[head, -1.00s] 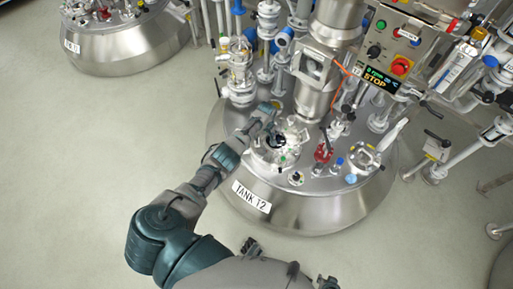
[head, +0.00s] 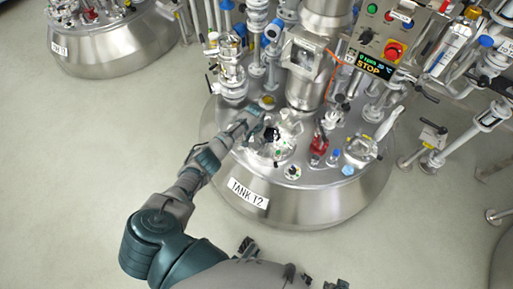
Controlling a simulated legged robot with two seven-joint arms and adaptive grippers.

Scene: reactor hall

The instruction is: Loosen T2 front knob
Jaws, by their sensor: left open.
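Tank T2 (head: 325,207) is a round steel vessel with a crowded lid and a "TANK 12"-like label on its front. My left gripper (head: 272,133) is open above the front left part of the lid, at a round glassy fitting (head: 284,150). I cannot tell whether the fingers touch it. A small pale knob with a dark centre (head: 292,171) sits near the lid's front edge, just below and right of the gripper. I cannot tell for certain which fitting is the front knob.
A red-handled valve (head: 319,146) and a round clamped port (head: 360,151) stand right of the gripper. A thick steel column (head: 306,88) and a control box (head: 385,45) rise behind. Another tank (head: 112,50) stands at upper left. The floor at left is clear.

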